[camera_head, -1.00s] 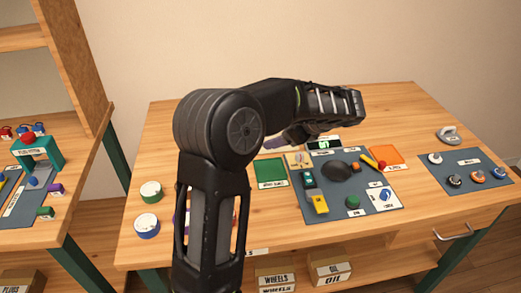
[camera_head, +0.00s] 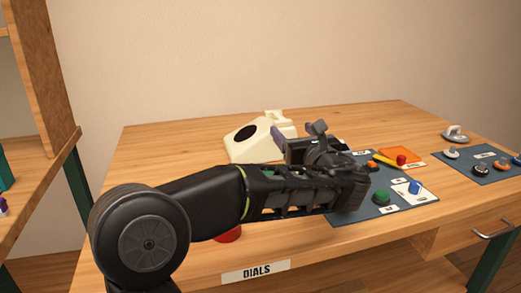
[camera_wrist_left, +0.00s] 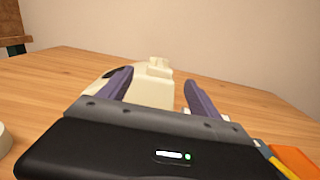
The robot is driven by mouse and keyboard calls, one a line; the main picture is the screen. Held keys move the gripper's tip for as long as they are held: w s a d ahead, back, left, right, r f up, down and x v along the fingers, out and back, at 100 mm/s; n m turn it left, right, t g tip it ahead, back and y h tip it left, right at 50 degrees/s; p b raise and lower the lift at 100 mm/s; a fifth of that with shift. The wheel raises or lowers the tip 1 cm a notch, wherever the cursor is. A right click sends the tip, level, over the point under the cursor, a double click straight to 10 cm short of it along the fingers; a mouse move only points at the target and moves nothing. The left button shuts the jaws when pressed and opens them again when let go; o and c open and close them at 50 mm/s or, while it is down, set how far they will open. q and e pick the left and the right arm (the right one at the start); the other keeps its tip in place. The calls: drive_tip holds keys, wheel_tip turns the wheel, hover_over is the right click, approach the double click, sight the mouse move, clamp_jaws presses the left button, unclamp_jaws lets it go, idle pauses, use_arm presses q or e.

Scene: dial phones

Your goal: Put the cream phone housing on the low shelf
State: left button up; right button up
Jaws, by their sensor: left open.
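The cream phone housing (camera_head: 247,138) stands upright toward the back left of the workbench, with a dark round opening in its sloped face. My left gripper (camera_head: 282,138) is open at the housing's right side, its purple fingers pointing at it. In the left wrist view the housing (camera_wrist_left: 153,89) shows between and beyond the two fingers. I cannot tell whether a finger touches it. My left forearm hides part of the bench in front. The low shelf cannot be made out. My right gripper is not in view.
A blue-grey mat (camera_head: 402,197) with small parts lies right of my gripper, with an orange square (camera_head: 401,155) behind it. Another parts mat (camera_head: 487,165) lies farther right. A DIALS label (camera_head: 256,271) marks the front edge. The bench's back left is clear.

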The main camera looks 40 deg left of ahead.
sight(284, 122)
use_arm(q)
drive_tip(key=shift+w+a, duration=0.3)
drive_tip(key=shift+a, duration=0.15)
drive_tip(key=b+x, duration=0.1)
drive_tip(key=x, duration=0.4)
drive_tip(key=shift+f, duration=0.1)
drive_tip(key=shift+w+a, duration=0.25)
drive_tip(key=shift+a, duration=0.1)
drive_tip(key=shift+w+a+b, duration=0.1)
drive_tip(key=shift+a+b, duration=0.1)
drive_tip(key=shift+b, duration=0.1)
drive_tip(key=b+x, duration=0.1)
drive_tip(key=x, duration=0.3)
drive_tip(key=shift+w+a, duration=0.25)
drive_tip(key=shift+w, duration=0.05)
